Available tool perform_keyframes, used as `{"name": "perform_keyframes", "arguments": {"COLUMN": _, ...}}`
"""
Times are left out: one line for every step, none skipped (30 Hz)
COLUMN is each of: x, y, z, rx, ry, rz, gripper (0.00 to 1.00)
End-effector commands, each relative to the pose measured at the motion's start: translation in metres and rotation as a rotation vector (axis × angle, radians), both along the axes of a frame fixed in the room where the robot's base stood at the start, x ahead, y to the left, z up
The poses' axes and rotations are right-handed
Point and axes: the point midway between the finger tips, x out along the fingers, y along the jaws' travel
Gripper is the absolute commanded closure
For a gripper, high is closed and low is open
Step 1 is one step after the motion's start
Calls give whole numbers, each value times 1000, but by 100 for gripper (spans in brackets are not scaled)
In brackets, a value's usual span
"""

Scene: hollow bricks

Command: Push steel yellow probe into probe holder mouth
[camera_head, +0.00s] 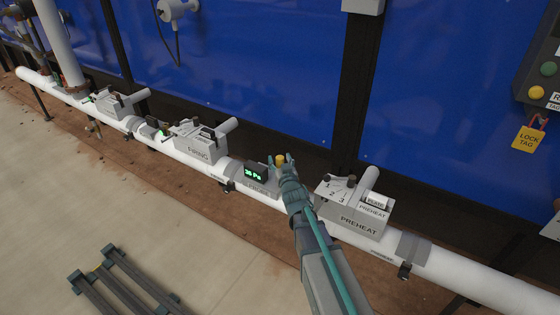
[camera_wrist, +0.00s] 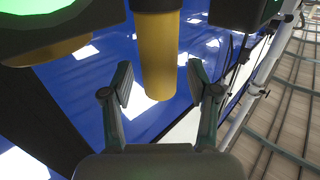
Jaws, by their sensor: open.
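The yellow probe (camera_wrist: 159,60) is a smooth cylinder in the wrist view. Its upper end meets a dark, round piece (camera_wrist: 155,5) at the top edge, which may be the holder mouth; how deep it sits there I cannot tell. My gripper (camera_wrist: 160,82) is open, one finger on each side of the probe's free end, with visible gaps. In the head view my gripper (camera_head: 286,163) is over the pipe beside a grey box with a green "Pa" display (camera_head: 255,174). A small yellow piece (camera_head: 280,160) shows at its tip. My arm hides part of the box.
A grey PREHEAT box (camera_head: 355,212) with a cylindrical handle stands close right of my gripper on the white pipe (camera_head: 470,277). A FIRING box (camera_head: 199,141) is to the left. The blue wall (camera_head: 260,70) and a dark post (camera_head: 354,90) stand behind.

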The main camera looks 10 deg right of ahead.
Motion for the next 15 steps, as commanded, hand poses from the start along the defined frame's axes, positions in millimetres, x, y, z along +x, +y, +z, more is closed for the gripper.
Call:
{"name": "perform_keyframes", "arguments": {"x": -4, "y": 0, "z": 0, "rx": 0, "ry": 0, "rz": 0, "gripper": 40}}
{"name": "perform_keyframes", "arguments": {"x": -7, "y": 0, "z": 0, "rx": 0, "ry": 0, "rz": 0, "gripper": 40}}
{"name": "perform_keyframes", "arguments": {"x": -11, "y": 0, "z": 1, "rx": 0, "ry": 0, "rz": 0, "gripper": 40}}
{"name": "perform_keyframes", "arguments": {"x": -14, "y": 0, "z": 1, "rx": 0, "ry": 0, "rz": 0, "gripper": 40}}
{"name": "perform_keyframes", "arguments": {"x": -18, "y": -1, "z": 1, "rx": 0, "ry": 0, "rz": 0, "gripper": 40}}
{"name": "perform_keyframes", "arguments": {"x": -24, "y": -1, "z": 1, "rx": 0, "ry": 0, "rz": 0, "gripper": 40}}
{"name": "perform_keyframes", "arguments": {"x": -28, "y": -1, "z": 1, "rx": 0, "ry": 1, "rz": 0, "gripper": 40}}
{"name": "perform_keyframes", "arguments": {"x": -33, "y": -1, "z": 2, "rx": 0, "ry": 1, "rz": 0, "gripper": 40}}
{"name": "perform_keyframes", "arguments": {"x": -40, "y": -1, "z": 2, "rx": 0, "ry": 1, "rz": 0, "gripper": 40}}
{"name": "perform_keyframes", "arguments": {"x": -45, "y": -1, "z": 2, "rx": 0, "ry": 1, "rz": 0, "gripper": 40}}
{"name": "perform_keyframes", "arguments": {"x": -49, "y": -1, "z": 2, "rx": 0, "ry": 1, "rz": 0, "gripper": 40}}
{"name": "perform_keyframes", "arguments": {"x": -55, "y": -2, "z": 3, "rx": 0, "ry": 1, "rz": 0, "gripper": 40}}
{"name": "perform_keyframes", "arguments": {"x": -59, "y": -2, "z": 3, "rx": 0, "ry": 0, "rz": 0, "gripper": 40}}
{"name": "perform_keyframes", "arguments": {"x": -63, "y": -2, "z": 3, "rx": 0, "ry": 0, "rz": 0, "gripper": 40}}
{"name": "perform_keyframes", "arguments": {"x": -67, "y": -2, "z": 3, "rx": 0, "ry": 0, "rz": 0, "gripper": 40}}
